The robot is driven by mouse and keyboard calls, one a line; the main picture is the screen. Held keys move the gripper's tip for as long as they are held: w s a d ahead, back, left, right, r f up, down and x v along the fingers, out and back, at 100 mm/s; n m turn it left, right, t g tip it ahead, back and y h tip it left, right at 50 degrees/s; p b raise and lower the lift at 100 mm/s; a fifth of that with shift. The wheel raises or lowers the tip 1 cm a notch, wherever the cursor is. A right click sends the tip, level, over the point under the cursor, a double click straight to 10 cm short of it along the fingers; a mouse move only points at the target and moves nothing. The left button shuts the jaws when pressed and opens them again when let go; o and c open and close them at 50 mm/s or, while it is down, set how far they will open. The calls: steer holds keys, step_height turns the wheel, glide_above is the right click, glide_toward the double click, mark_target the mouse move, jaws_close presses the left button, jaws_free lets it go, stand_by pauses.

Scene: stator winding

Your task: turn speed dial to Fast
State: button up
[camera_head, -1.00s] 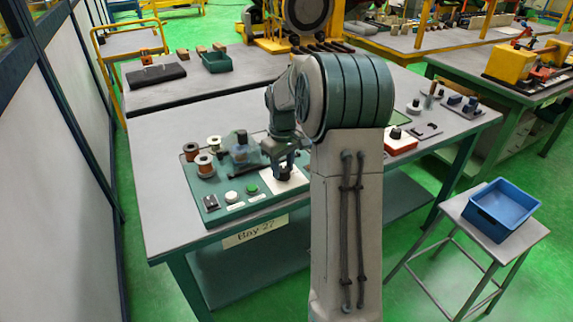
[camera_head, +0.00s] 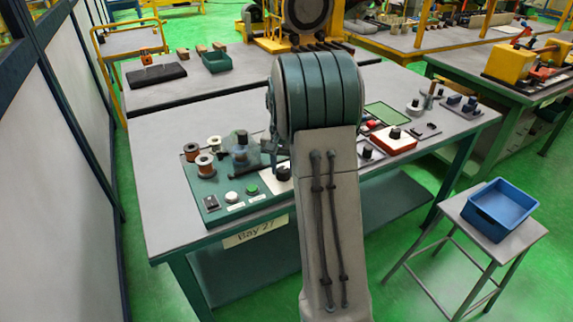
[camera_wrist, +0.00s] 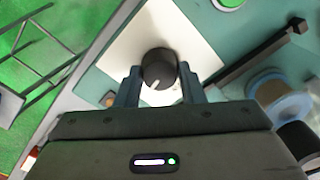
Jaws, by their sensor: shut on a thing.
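The speed dial (camera_wrist: 158,70) is a black round knob with a white pointer line, on a white plate (camera_wrist: 130,50) of the green panel. In the wrist view its pointer aims down and slightly left. My gripper (camera_wrist: 160,86) has its two fingers on either side of the dial and is shut on it. In the head view the dial (camera_head: 283,172) shows as a dark spot on the panel, and my arm hides most of the gripper. No dial markings are readable.
The green panel (camera_head: 212,217) on the Bay 27 bench also carries wire spools (camera_head: 205,168), a green button (camera_head: 252,189), a white button (camera_head: 231,197) and a black switch (camera_head: 211,203). A blue bin (camera_head: 500,208) stands on a stool at the right.

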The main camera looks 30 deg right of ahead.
steer(key=shift+m, duration=1.1)
steer(key=o, duration=1)
step_height(320, 180, up, 14)
steer(key=shift+f+p, duration=0.1)
steer(key=shift+p, duration=0.2)
